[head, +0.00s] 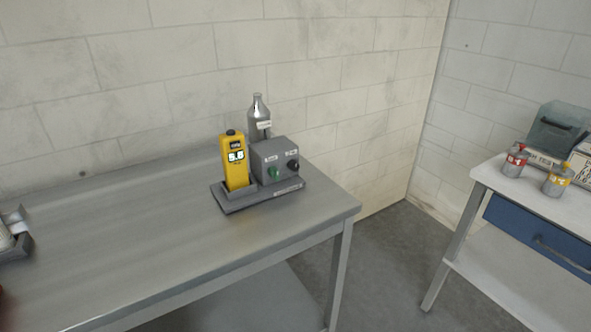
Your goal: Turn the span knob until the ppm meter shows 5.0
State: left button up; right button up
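The yellow ppm meter (235,175) stands upright in a grey base on the near table. Its small screen reads about 5.6; the last digit is hard to make out. Right beside it is a grey box (266,155) with two knobs on its front, a green knob (272,174) on the left and a black knob (292,166) on the right. Each has a small white label above it, too small to read, so I cannot tell which is the span knob.
A silver gas bottle (258,112) stands behind the box. The metal table (150,245) is mostly clear, with a metal holder (15,240) at its left edge. A white bench (530,205) at right bears two small cans (514,162) (556,182) and a grey-green case (556,130).

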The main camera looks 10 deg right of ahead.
aim_at(293, 165)
jog(key=k, duration=0.6)
jog(key=z, duration=0.7)
jog(key=i, duration=1.5)
jog(key=u, duration=0.35)
